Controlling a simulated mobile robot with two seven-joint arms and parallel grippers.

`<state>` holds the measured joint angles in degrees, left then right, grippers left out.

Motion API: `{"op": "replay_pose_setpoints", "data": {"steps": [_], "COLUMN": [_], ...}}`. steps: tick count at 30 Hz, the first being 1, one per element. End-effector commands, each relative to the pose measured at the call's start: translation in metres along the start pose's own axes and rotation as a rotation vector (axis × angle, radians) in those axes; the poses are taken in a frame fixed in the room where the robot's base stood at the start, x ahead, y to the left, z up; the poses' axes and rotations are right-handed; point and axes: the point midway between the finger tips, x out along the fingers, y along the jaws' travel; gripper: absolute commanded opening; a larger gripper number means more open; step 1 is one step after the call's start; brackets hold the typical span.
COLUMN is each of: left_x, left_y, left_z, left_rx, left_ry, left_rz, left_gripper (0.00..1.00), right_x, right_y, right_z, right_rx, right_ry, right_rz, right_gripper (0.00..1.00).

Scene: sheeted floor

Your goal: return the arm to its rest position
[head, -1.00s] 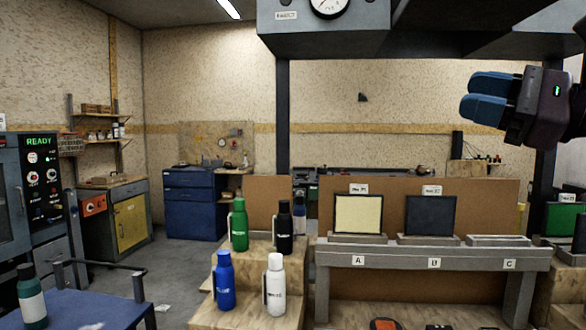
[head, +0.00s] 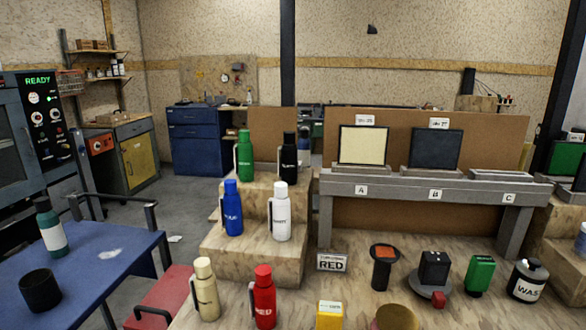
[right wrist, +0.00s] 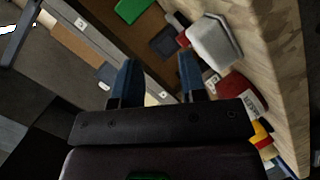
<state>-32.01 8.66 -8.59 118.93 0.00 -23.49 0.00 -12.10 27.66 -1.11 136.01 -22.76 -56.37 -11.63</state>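My right gripper (right wrist: 158,78) shows only in the right wrist view. Its two blue fingers are apart, with nothing held between them. It hangs above the bench area, clear of the objects below. No arm of mine shows in the head view now. My left gripper is not in view.
A wooden bench carries a red bottle (head: 264,297), a cream bottle (head: 207,290) and several small items. Wooden steps hold green (head: 245,156), black (head: 289,158), blue (head: 232,208) and white (head: 281,212) bottles. A grey rack (head: 396,188) stands behind. A blue table (head: 95,262) is at left.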

Motion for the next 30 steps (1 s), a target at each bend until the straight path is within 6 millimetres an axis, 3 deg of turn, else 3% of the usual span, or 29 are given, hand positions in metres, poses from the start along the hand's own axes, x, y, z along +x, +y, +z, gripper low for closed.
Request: {"op": "replay_pose_setpoints", "data": {"steps": [1, 3, 6, 10, 15, 25, 30], "left_x": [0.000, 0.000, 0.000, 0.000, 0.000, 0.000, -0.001], "left_y": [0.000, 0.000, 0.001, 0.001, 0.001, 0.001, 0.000], "left_z": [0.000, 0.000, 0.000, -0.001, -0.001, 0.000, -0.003], "left_rx": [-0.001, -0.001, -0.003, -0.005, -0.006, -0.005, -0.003], "left_ry": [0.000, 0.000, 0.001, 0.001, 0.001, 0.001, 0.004], "left_rz": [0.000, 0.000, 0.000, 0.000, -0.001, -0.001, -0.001], "left_gripper": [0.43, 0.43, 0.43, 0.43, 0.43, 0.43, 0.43], "right_x": [-0.013, -0.033, -0.064, -0.097, -0.133, -0.194, -0.181], "right_y": [-0.026, -0.057, -0.096, -0.129, -0.158, -0.195, -0.202], "right_z": [0.018, 0.039, 0.060, 0.076, 0.087, 0.094, 0.092], "right_rx": [0.069, 0.157, 0.266, 0.360, 0.445, 0.569, 0.586], "right_ry": [-0.079, -0.187, -0.326, -0.459, -0.588, -0.791, -0.731], "right_rz": [-0.083, -0.191, -0.325, -0.450, -0.566, -0.749, -0.729], "right_gripper": [0.39, 0.39, 0.39, 0.39, 0.39, 0.39, 0.39]}}
